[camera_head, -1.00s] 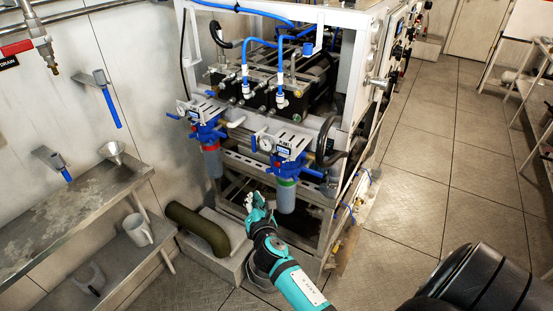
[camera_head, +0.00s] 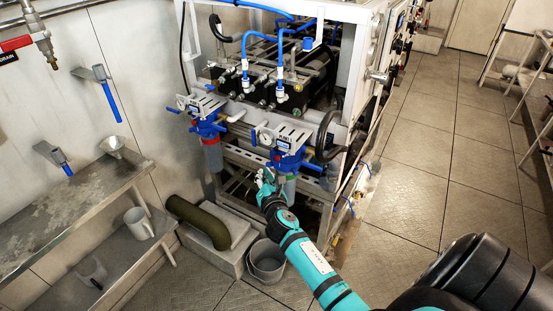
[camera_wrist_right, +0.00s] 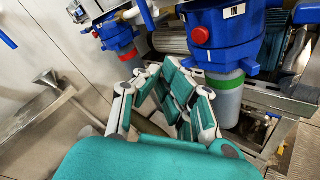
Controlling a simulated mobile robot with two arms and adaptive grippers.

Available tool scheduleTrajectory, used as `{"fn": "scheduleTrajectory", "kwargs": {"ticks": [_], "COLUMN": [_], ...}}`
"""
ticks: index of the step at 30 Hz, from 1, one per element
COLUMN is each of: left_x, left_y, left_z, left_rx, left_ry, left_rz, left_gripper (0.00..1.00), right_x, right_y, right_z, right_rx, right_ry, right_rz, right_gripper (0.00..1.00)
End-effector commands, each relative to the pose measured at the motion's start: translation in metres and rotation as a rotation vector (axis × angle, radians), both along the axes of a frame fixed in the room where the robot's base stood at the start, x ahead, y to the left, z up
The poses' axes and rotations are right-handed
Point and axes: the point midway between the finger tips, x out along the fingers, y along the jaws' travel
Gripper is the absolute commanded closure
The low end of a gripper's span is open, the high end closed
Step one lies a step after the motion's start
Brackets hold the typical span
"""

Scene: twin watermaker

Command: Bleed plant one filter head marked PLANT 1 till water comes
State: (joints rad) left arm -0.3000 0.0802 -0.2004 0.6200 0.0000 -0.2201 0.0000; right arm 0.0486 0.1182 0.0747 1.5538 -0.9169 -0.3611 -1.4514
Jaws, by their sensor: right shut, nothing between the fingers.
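Two blue filter heads with gauges stand at the front of the metal frame. The right filter head (camera_head: 284,145) has a bowl with a green band; the left filter head (camera_head: 206,122) has a bowl with a red band. Their small plates are too small to read, so I cannot tell which is PLANT 1. In the right wrist view the nearer head (camera_wrist_right: 227,45) carries a red knob (camera_wrist_right: 201,36) and an "IN" label. My right gripper (camera_head: 265,177) is shut and empty, beside the right filter's bowl and below its head; it also shows in the wrist view (camera_wrist_right: 170,72).
A grey bucket (camera_head: 266,262) stands on the floor below my right arm.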

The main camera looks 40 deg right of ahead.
Motion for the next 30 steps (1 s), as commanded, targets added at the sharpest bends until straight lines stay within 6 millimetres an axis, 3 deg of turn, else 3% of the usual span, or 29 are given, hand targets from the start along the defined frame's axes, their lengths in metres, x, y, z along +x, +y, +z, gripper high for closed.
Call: {"fn": "scheduleTrajectory", "kwargs": {"ticks": [3,10,30], "left_x": [0.000,0.000,0.000], "left_y": [0.000,0.000,0.000], "left_z": [0.001,0.001,0.001], "left_rx": [0.000,0.000,0.000], "left_ry": [0.000,0.000,0.000], "left_rz": [0.000,0.001,0.001], "left_gripper": [0.62,0.62,0.62], "right_x": [0.006,0.012,0.013], "right_y": [-0.015,-0.030,-0.032], "right_z": [0.001,0.000,0.000], "right_rx": [-0.002,-0.001,0.001], "right_ry": [0.000,0.000,0.000], "right_rz": [-0.002,-0.001,-0.001], "right_gripper": [1.00,1.00,1.00]}}
